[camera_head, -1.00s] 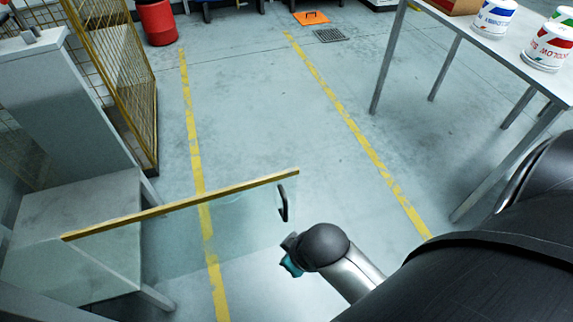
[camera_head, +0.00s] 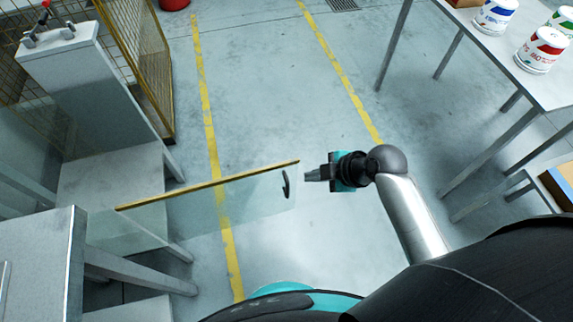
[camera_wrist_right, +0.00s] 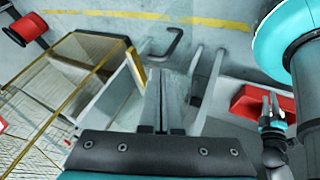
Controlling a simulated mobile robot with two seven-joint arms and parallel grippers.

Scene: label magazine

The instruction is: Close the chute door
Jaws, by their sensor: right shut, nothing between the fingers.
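The chute door (camera_head: 205,203) is a clear panel with a yellow top edge, standing out over the floor in the head view. Its black handle (camera_head: 286,184) is near the right end and also shows in the wrist view (camera_wrist_right: 166,45). My right gripper (camera_head: 307,175) is shut and empty, just right of the handle, pointing left at it with a small apparent gap. Its fingers also show in the wrist view (camera_wrist_right: 165,88). What looks like my left gripper (camera_wrist_right: 271,105) shows at the right of the wrist view, too small to read; it is outside the head view.
A grey cabinet (camera_head: 62,50) and yellow mesh fence (camera_head: 135,60) stand at the left. A grey surface (camera_head: 35,245) is at the lower left. A table (camera_head: 490,55) with paint cans (camera_head: 541,50) stands at the right. The floor between is clear.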

